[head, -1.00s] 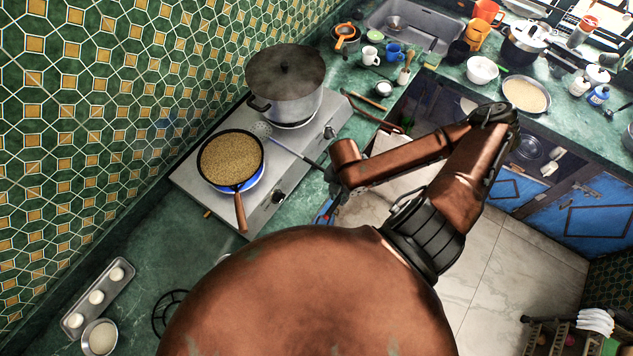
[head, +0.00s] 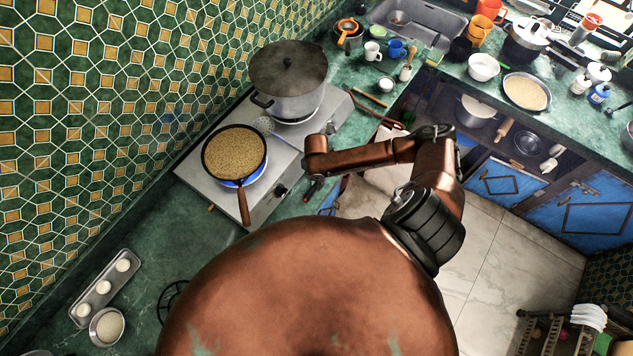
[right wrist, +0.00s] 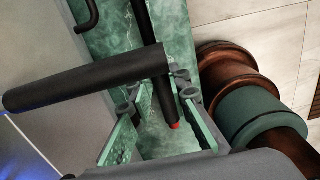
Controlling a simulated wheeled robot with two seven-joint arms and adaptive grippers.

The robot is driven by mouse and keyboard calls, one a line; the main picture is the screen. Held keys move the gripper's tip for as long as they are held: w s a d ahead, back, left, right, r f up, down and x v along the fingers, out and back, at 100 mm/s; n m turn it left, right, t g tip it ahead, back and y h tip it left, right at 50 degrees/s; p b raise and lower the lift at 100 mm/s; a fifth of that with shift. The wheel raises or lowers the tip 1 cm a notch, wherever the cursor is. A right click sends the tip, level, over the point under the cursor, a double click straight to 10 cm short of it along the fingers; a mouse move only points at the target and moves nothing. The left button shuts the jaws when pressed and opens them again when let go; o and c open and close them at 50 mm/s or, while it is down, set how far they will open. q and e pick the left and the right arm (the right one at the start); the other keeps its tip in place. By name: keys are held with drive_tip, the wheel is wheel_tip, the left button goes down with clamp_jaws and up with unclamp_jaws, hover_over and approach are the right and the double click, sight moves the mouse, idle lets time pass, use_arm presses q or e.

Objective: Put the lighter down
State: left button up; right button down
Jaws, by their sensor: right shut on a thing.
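My right gripper (head: 313,184) is at the front edge of the hotplate (head: 190,172), over the green counter strip, and small and dark in the head view. In the right wrist view, my right gripper (right wrist: 157,128) has its green-padded fingers on both sides of a dark stick with a red end, which I take as the lighter (right wrist: 163,95). A thick black bar crosses in front of the stick, and I cannot tell whether it belongs to the lighter. Whether the lighter touches the counter is not clear. My left gripper is out of view.
A frying pan (head: 235,152) sits over a blue flame, its wooden handle towards the front. A lidded pot (head: 288,80) stands on the back burner, with a skimmer (head: 264,125) beside it. Below the gripper lies a narrow green counter (head: 300,205); beyond it is floor.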

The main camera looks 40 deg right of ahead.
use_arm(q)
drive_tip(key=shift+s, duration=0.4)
use_arm(e)
drive_tip(key=shift+f, duration=0.25)
drive_tip(key=c, duration=1.8)
unclamp_jaws()
use_arm(q)
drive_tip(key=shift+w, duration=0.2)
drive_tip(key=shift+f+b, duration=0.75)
drive_tip(key=shift+b, duration=0.1)
use_arm(e)
wheel_tip(320, 180, up, 12)
drive_tip(key=shift+r, duration=0.1)
